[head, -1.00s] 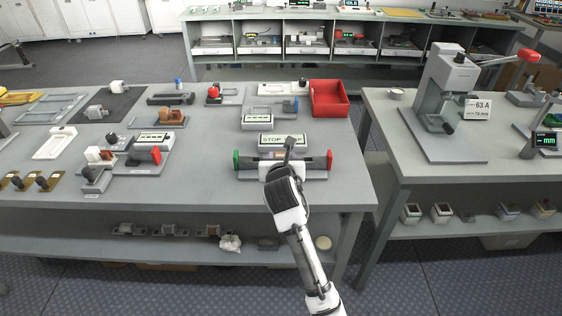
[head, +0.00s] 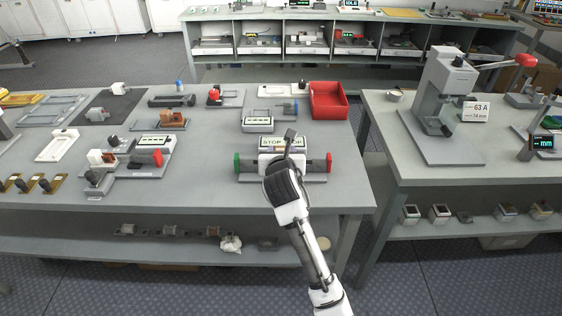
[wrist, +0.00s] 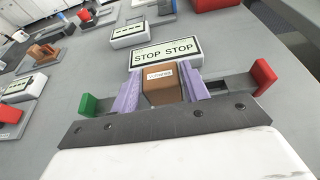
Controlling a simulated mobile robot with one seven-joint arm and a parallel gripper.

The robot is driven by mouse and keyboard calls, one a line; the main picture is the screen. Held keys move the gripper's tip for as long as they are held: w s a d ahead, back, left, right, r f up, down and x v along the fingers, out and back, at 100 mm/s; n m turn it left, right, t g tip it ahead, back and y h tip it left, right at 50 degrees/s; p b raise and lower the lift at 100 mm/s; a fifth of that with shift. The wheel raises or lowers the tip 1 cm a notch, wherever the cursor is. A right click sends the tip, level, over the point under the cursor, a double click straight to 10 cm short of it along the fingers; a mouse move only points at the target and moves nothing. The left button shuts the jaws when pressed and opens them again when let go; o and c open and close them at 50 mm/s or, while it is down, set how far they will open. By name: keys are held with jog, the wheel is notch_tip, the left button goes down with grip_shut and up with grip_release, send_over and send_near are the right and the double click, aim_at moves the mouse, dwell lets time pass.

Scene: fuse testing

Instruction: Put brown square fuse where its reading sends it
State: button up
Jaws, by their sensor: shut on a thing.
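A brown fuse (wrist: 162,88) with a small white label is held between the two purple fingers of my gripper (wrist: 163,92) in the wrist view. It sits just in front of a display (wrist: 167,52) reading STOP STOP. The fuse and fingers are over or in a bar-shaped fixture with a green end block (wrist: 88,104) on the left and a red one (wrist: 263,74) on the right. I cannot tell whether the fuse rests on it. In the head view my arm partly covers this fixture (head: 314,175), hiding the fuse. The display (head: 280,143) stands behind.
A red open bin (head: 329,100) stands at the table's back right. Another brown block (head: 172,119) sits in a tray to the left, near a display fixture (head: 155,142). A lever press (head: 447,85) with a 63 A sign (head: 475,110) stands on the right bench.

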jog(key=shift+r+p, duration=1.7)
jog(key=shift+r, duration=1.7)
